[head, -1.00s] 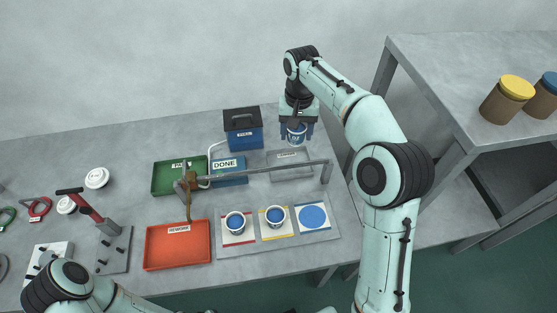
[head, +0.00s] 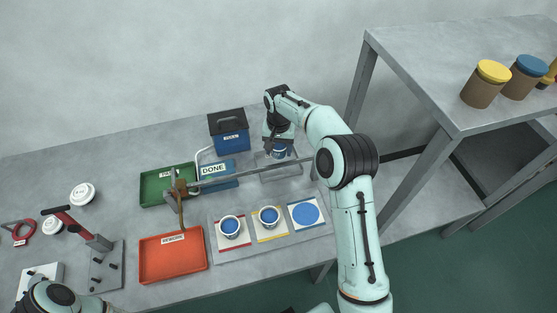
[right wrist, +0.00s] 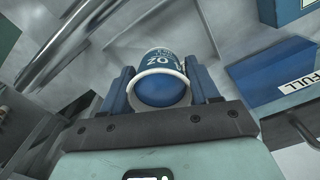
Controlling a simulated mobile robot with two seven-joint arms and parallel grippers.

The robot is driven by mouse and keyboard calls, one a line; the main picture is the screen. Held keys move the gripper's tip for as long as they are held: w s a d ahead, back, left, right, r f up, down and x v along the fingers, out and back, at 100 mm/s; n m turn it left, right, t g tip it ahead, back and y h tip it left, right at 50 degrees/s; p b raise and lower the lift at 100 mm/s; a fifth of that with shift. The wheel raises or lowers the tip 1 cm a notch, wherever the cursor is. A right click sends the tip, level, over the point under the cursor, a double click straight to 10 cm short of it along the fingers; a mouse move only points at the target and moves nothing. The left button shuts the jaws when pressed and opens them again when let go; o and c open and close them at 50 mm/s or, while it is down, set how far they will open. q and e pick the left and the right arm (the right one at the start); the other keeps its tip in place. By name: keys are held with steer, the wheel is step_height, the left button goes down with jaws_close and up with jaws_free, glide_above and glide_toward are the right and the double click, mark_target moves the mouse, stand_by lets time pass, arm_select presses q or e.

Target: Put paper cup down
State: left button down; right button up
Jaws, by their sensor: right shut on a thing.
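My right gripper (head: 279,150) is shut on a white paper cup (head: 279,153) with a dark blue band. It holds the cup at the back of the bench, over or in the back part of a grey tray (head: 283,174). I cannot tell whether the cup touches the tray. In the right wrist view the cup (right wrist: 158,60) sits between the two blue fingers, its blue inside showing. My left gripper is not in view.
A blue disc (head: 305,213) on the mat's right square is bare. A blue FULL bin (head: 229,136), DONE box (head: 214,171), green tray (head: 157,186) and orange REWORK tray (head: 172,257) stand left. A raised shelf (head: 440,70) is right.

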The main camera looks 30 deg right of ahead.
mark_target(279, 159)
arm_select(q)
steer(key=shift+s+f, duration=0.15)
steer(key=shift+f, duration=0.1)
arm_select(e)
steer(key=shift+f, duration=2.95)
steer(key=shift+f, duration=0.15)
steer(key=o, duration=1)
step_height(279, 159, up, 12)
steer(key=shift+r+p, duration=0.2)
steer(key=shift+p, duration=0.25)
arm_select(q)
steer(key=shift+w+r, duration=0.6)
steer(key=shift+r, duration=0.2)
